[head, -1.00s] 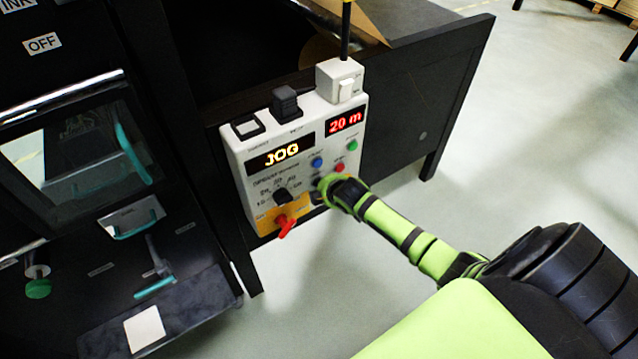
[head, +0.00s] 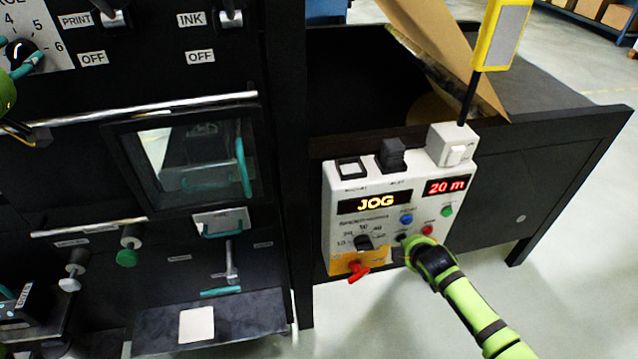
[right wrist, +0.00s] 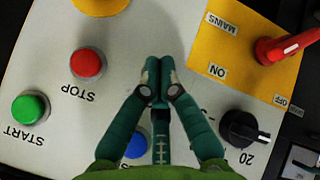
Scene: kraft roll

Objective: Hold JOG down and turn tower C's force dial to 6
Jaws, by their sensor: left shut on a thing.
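The control box (head: 333,215) shows JOG and 20 m in lit letters on its displays. My right gripper (head: 412,243) is at the lower right of its face. In the right wrist view my right gripper (right wrist: 158,78) has its fingertips together against the panel, hiding whatever lies under them. At the left edge of the head view, my left gripper (head: 27,64) is shut on the black knob of a dial (head: 18,50). The dial's white scale plate (head: 57,28) shows 4, 5 and 6. The gripper partly covers the knob, and its exact setting is unclear.
Around the right fingertips are a red STOP button (right wrist: 88,64), a green START button (right wrist: 30,108), a blue button (right wrist: 137,145), a black speed knob (right wrist: 240,128) and a red mains switch (right wrist: 280,48). PRINT and INK switches (head: 230,18) sit right of the dial.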

